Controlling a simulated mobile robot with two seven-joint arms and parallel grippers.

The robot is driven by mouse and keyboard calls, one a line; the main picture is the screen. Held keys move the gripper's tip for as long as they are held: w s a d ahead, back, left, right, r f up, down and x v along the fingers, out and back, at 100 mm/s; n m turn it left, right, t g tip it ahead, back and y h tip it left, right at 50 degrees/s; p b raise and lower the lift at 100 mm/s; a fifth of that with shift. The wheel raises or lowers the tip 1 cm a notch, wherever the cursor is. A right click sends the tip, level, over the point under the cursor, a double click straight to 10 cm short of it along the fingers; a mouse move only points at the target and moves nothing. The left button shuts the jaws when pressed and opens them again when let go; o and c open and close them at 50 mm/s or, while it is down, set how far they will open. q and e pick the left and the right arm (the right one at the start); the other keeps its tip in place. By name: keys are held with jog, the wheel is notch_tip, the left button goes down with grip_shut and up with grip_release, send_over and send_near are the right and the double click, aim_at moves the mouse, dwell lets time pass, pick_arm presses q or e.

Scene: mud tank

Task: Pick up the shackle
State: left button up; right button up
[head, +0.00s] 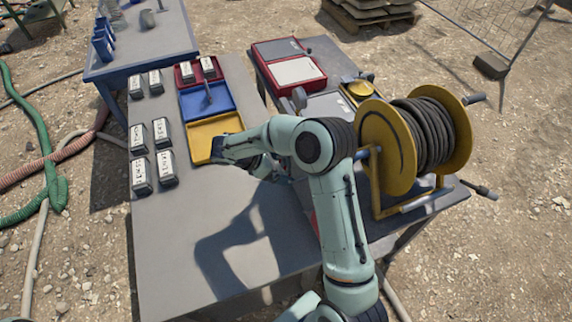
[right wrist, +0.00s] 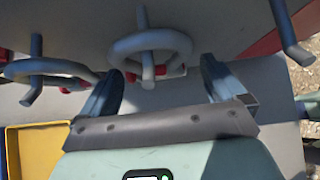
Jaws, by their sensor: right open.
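In the right wrist view a rounded grey metal bow with red at its lower ends, which looks like the shackle (right wrist: 120,47), stands beyond my right gripper (right wrist: 163,72). It shows between the two fingers, which are open and apart, with nothing held. A second similar grey bow (right wrist: 45,66) with red parts is at the left. In the head view my right gripper is near the right side of the yellow tray (head: 198,147). My arm hides the fingertips and the area below them. My left gripper is not in view.
A blue tray (head: 188,105) with a grey tool and a red tray (head: 186,81) lie behind the yellow one. Several labelled blocks (head: 163,131) stand at left. A yellow cable reel (head: 372,150) stands right of my arm. The table's front (head: 165,260) is clear.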

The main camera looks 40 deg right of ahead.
jog(key=shift+d+f, duration=0.35)
jog(key=shift+f, duration=0.05)
jog(key=c, duration=1.3)
jog(key=shift+o, duration=0.2)
jog(key=shift+r, duration=0.1)
jog(key=w+a+r, duration=0.1)
jog(key=w+a, duration=0.1)
jog(key=a, duration=0.6)
jog(key=w+a+r, duration=0.2)
jog(key=w+a, duration=0.1)
jog(key=a, duration=0.6)
jog(key=shift+w+r, duration=0.2)
jog(key=shift+w, duration=0.1)
